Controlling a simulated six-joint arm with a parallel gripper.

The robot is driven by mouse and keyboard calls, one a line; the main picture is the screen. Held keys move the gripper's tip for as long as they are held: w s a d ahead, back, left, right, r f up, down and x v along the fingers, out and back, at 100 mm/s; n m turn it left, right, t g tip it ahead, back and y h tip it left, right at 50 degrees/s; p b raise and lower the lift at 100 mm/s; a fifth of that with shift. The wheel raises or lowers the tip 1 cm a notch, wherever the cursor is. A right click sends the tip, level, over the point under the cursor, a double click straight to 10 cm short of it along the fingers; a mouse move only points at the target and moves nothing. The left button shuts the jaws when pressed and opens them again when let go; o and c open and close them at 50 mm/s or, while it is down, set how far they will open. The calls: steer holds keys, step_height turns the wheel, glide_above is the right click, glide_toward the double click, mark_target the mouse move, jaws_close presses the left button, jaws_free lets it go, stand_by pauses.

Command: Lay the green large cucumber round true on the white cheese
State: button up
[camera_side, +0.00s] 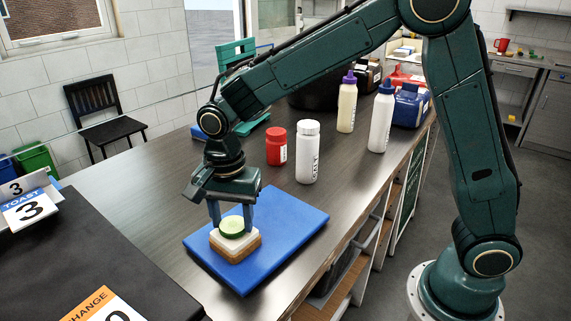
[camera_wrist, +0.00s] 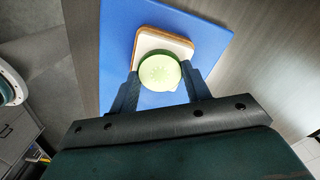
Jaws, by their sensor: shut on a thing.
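The green cucumber round (camera_side: 232,226) is between the fingers of my gripper (camera_side: 231,222), which is shut on it. It also shows in the wrist view (camera_wrist: 160,71), lying flat and face up. The white cheese (camera_side: 239,240) lies on a brown bread slice on a blue board. In the wrist view the cheese (camera_wrist: 154,42) shows beyond the round, which covers its near part. The round is over the cheese, nearer its gripper-side edge in the wrist view. I cannot tell whether the round touches the cheese.
The blue board (camera_side: 300,222) lies on the dark counter. A white salt bottle (camera_side: 308,153) and a red jar (camera_side: 276,147) stand behind it. Squeeze bottles (camera_side: 381,118) stand farther back.

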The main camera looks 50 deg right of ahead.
steer(key=shift+f, duration=0.25)
steer(key=o, duration=1)
steer(key=shift+r, duration=0.1)
step_height(320, 180, up, 14)
steer(key=shift+f, duration=0.2)
steer(key=shift+d, duration=0.1)
stand_by(0.3)
